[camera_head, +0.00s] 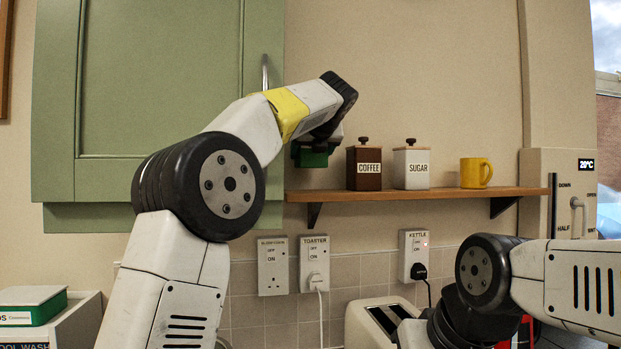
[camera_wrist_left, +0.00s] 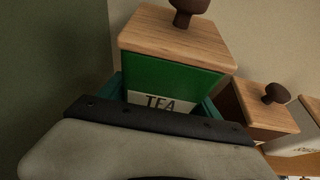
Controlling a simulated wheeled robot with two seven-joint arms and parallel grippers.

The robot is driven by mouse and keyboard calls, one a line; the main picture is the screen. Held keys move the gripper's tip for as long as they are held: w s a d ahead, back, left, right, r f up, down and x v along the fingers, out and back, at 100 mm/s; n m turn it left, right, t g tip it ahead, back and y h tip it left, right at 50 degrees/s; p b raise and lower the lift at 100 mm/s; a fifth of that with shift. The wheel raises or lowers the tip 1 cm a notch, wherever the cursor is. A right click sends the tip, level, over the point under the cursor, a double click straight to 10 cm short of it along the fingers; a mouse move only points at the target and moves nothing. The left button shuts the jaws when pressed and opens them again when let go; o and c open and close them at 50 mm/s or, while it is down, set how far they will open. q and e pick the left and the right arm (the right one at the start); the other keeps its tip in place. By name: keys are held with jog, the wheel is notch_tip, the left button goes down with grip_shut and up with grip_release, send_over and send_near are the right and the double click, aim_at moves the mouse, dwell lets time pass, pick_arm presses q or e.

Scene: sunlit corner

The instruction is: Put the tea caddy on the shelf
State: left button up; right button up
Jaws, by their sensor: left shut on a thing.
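The green tea caddy (camera_head: 312,158) is held at the left end of the wooden shelf (camera_head: 420,194). Its underside looks a little above the shelf board, with a gap below it. The left wrist view shows its wooden lid with dark knob and a "TEA" label on the green caddy (camera_wrist_left: 180,80). My left gripper (camera_head: 318,141) is shut on the caddy; the wrist partly hides both in the head view. My right arm shows at the lower right, but its gripper is not visible.
A brown COFFEE caddy (camera_head: 368,169), a white SUGAR caddy (camera_head: 411,169) and a yellow mug (camera_head: 475,172) stand on the shelf. The green cupboard (camera_head: 160,90) is close on the left. A toaster (camera_head: 375,320) stands below. Bare shelf lies left of COFFEE.

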pick_arm(q)
jog(key=shift+s+f, duration=0.1)
jog(key=shift+f, duration=2.9)
jog(key=o, duration=1.9)
jog(key=shift+f, duration=0.15)
jog(key=shift+o, duration=0.2)
jog(key=shift+s+d+r, duration=0.1)
jog(key=shift+s+r, duration=0.05)
jog(key=shift+r, duration=0.05)
jog(key=v, duration=1.1)
jog(key=shift+s+d+r, duration=0.1)
jog(key=shift+s+r, duration=0.05)
jog(key=shift+s, duration=0.15)
